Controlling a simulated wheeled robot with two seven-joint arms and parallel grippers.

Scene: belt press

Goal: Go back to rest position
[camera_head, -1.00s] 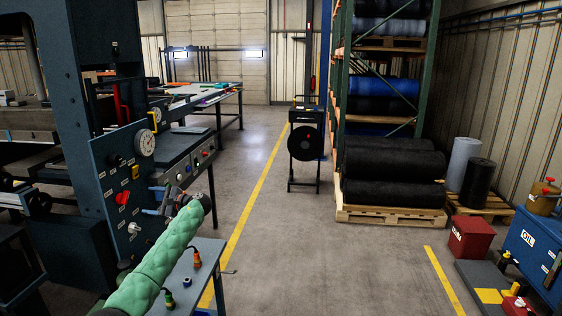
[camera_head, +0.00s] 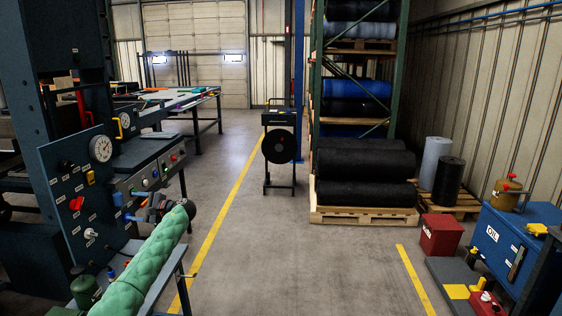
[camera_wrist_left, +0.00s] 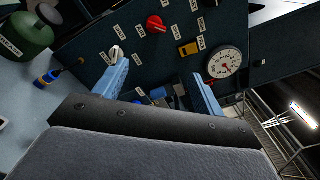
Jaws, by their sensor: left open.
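My left arm, in a green padded sleeve, comes in at the lower left of the head view. Its left gripper (camera_head: 125,209) points left toward the dark press control panel (camera_head: 62,213). In the left wrist view the two blue fingers of the left gripper (camera_wrist_left: 160,88) stand wide apart with nothing held between them. Behind them is the panel with a red knob (camera_wrist_left: 157,25), a yellow switch (camera_wrist_left: 188,48) and a round gauge (camera_wrist_left: 224,62). I cannot tell the exact gap between fingers and panel. My right gripper is out of view.
A small grey table (camera_head: 160,277) is below my left arm. A green container (camera_wrist_left: 25,35) and a blue bottle (camera_wrist_left: 46,77) stand near the panel. A rack with rolls (camera_head: 366,178) stands right of centre; a blue oil cabinet (camera_head: 515,240) is farther right.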

